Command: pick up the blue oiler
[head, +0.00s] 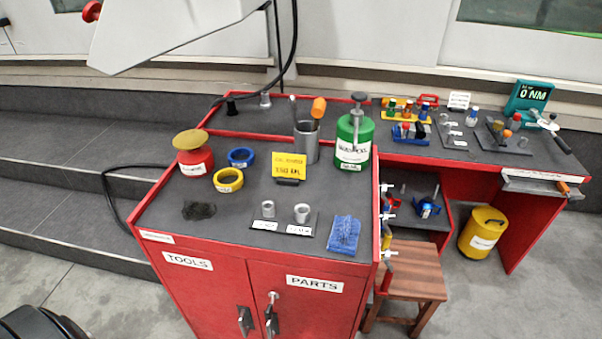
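I cannot pick out the blue oiler with certainty. A small blue object with red and dark parts (428,208) sits on the shelf under the back bench, right of the red cabinet; it is too small to identify. Small blue-topped items (424,109) stand in a yellow rack on the bench, and a blue piece with several small parts (410,132) lies in front of it. On the cabinet top are a blue ring (241,157) and a folded blue cloth (344,233). Neither of my grippers is in view.
The red cabinet top (240,207) also holds a green can (354,140), a red can with a tan disc (193,153), a grey cup of tools (306,143) and a yellow sign (289,165). A wooden stool (412,272) and yellow drum (481,233) stand at right.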

